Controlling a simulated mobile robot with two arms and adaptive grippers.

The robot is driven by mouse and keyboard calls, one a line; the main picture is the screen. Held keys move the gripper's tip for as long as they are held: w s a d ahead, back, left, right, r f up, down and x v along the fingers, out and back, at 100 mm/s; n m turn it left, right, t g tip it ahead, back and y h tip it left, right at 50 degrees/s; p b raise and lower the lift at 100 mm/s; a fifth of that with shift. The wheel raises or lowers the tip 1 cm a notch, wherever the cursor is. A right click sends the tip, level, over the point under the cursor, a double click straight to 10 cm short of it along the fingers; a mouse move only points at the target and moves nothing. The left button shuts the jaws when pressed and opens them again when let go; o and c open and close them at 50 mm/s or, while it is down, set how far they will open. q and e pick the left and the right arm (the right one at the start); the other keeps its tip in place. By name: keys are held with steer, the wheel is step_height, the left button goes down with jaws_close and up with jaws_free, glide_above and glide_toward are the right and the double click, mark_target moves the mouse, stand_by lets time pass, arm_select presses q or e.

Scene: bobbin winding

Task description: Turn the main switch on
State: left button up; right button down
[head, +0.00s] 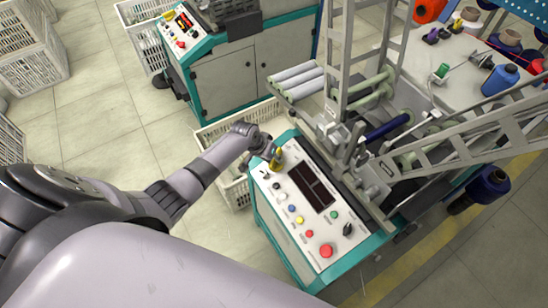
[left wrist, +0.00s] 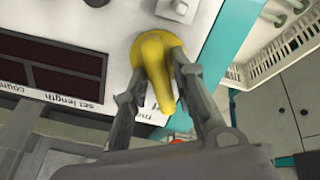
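The main switch is a yellow knob (head: 277,158) at the upper left corner of the white control panel (head: 262,180). In the left wrist view the yellow knob (left wrist: 160,65) has a raised handle pointing down and slightly right, with a partly hidden label beside it. My left gripper (head: 268,150) is at the knob. In the left wrist view my left gripper (left wrist: 158,75) has one finger on each side of the knob, and the fingers appear to touch it. My right gripper is not in view.
The panel carries a dark display (head: 312,186), several coloured buttons and a red emergency button (head: 326,251). A winding machine frame (head: 340,60) stands close on the right. A white crate (head: 235,190) sits beside the panel cabinet. A second machine (head: 245,65) stands behind; tiled floor lies left.

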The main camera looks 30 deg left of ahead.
arm_select(q)
jaws_close()
steer(key=shift+m, duration=0.3)
steer(key=m+b, duration=0.1)
steer(key=m, duration=0.1)
steer(key=shift+d+m, duration=0.1)
steer(key=shift+m, duration=0.3)
steer(key=m+b, duration=0.1)
steer(key=m, duration=0.2)
steer(key=shift+s+d+m, duration=0.1)
steer(key=shift+d+m, duration=0.05)
steer(key=shift+m, duration=0.15)
steer(key=m+b, duration=0.1)
steer(key=m, duration=0.2)
steer(key=shift+s+d+m, duration=0.1)
steer(key=shift+d+m, duration=0.05)
steer(key=shift+m, duration=0.15)
steer(key=shift+m+b, duration=0.3)
steer(key=shift+m, duration=0.6)
steer(key=shift+o, duration=1.8)
jaws_free()
steer(key=shift+s, duration=0.1)
